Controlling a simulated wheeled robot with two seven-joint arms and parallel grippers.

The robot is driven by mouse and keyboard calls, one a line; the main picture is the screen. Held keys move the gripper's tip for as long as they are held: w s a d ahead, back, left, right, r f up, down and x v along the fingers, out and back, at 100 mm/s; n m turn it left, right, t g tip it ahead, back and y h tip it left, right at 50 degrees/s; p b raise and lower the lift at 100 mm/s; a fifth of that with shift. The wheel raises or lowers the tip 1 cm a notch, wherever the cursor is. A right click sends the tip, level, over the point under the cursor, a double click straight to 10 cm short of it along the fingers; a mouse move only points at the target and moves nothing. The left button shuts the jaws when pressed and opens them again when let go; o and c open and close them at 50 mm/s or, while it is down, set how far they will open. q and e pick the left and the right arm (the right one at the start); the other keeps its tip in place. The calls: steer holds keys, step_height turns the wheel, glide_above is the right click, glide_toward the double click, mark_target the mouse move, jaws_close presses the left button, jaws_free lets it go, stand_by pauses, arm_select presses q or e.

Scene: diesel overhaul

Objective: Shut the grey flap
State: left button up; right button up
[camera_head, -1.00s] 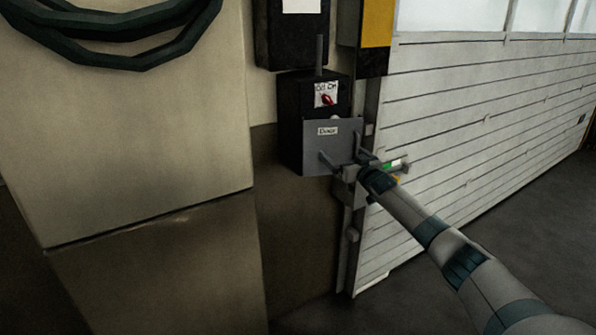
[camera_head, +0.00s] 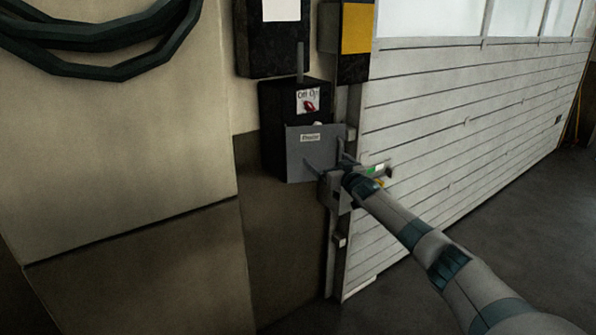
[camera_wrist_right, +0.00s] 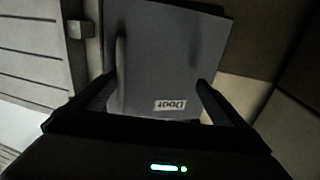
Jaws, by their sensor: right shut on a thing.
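The grey flap (camera_head: 304,160), with a small white label, stands in front of the lower part of a black box (camera_head: 277,108) on the wall. Above the flap the box front shows a white "Off On" plate with a red switch (camera_head: 310,105). My right gripper (camera_head: 324,164) is at the flap's lower right, its fingers set apart and holding the flap. In the right wrist view the flap (camera_wrist_right: 170,60) fills the middle, with a finger on either side of its label; the exact contact is dark. My left gripper is not in view.
A dark box (camera_head: 270,45) hangs above, and a black and yellow box (camera_head: 355,35) is right of it. A white slatted door (camera_head: 460,120) spans the right. A dark green hose (camera_head: 95,40) hangs at upper left. The floor at right is clear.

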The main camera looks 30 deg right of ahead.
steer(key=shift+w+a+r, duration=0.1)
steer(key=shift+a+r, duration=0.1)
steer(key=shift+a, duration=0.15)
steer(key=shift+s+a+p, duration=0.1)
steer(key=shift+s+p, duration=0.2)
steer(key=shift+p, duration=0.3)
steer(key=s+p, duration=0.2)
steer(key=s, duration=0.1)
steer(key=s+p, duration=0.1)
steer(key=p, duration=0.1)
steer(key=shift+s+a, duration=0.4)
steer(key=c, duration=0.5)
steer(key=shift+s+d+f, duration=0.15)
steer(key=shift+s+d, duration=0.05)
steer(key=shift+s, duration=0.55)
steer(key=shift+s+d, duration=0.1)
steer(key=shift+f, duration=0.1)
